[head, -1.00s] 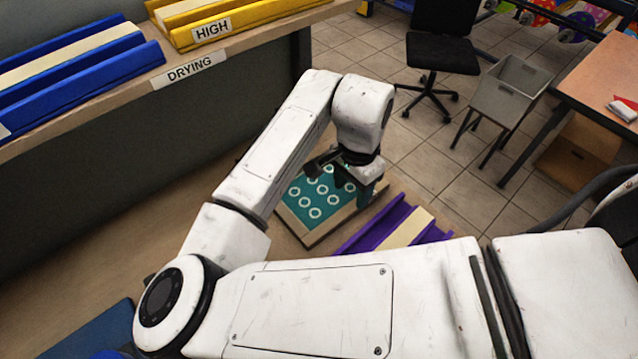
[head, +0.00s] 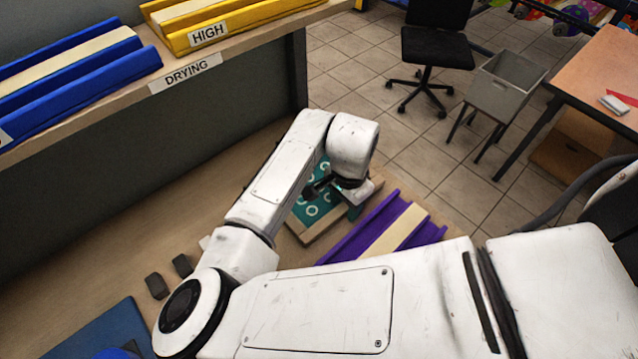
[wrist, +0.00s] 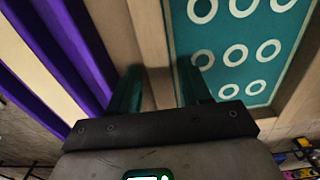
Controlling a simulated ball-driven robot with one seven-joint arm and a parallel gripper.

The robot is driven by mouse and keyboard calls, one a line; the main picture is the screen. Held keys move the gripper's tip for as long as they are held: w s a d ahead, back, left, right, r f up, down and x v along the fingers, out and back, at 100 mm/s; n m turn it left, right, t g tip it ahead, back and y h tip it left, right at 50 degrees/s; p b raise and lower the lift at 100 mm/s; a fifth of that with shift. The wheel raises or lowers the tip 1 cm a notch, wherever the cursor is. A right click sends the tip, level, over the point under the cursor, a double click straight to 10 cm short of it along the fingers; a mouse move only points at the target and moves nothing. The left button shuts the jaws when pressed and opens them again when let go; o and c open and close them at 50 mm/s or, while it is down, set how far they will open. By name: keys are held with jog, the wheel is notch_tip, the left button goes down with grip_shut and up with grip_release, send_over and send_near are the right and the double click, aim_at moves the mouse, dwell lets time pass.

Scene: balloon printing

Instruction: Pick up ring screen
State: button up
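The ring screen is a teal panel with several white rings in a light wooden frame. It lies on the wooden bench in the head view (head: 312,211), partly hidden by my arm. It also fills the upper right of the wrist view (wrist: 235,55). My gripper (head: 352,208) is at the screen's right edge in the head view. In the wrist view, the two fingers of my gripper (wrist: 158,92) are spread apart, with a wooden frame rail between them. One finger overlaps the teal panel and the other is on the purple rack side. I cannot tell whether they touch the frame.
A purple rack with a cream strip (head: 385,230) lies right beside the screen. A drying shelf (head: 200,82) with blue and yellow racks (head: 225,22) is above left. Two small dark blocks (head: 157,286) sit on the bench. A chair (head: 437,47) and grey bin (head: 506,85) stand on the tiled floor.

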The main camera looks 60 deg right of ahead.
grip_shut()
jog(key=shift+r, duration=0.15)
dwell(0.4)
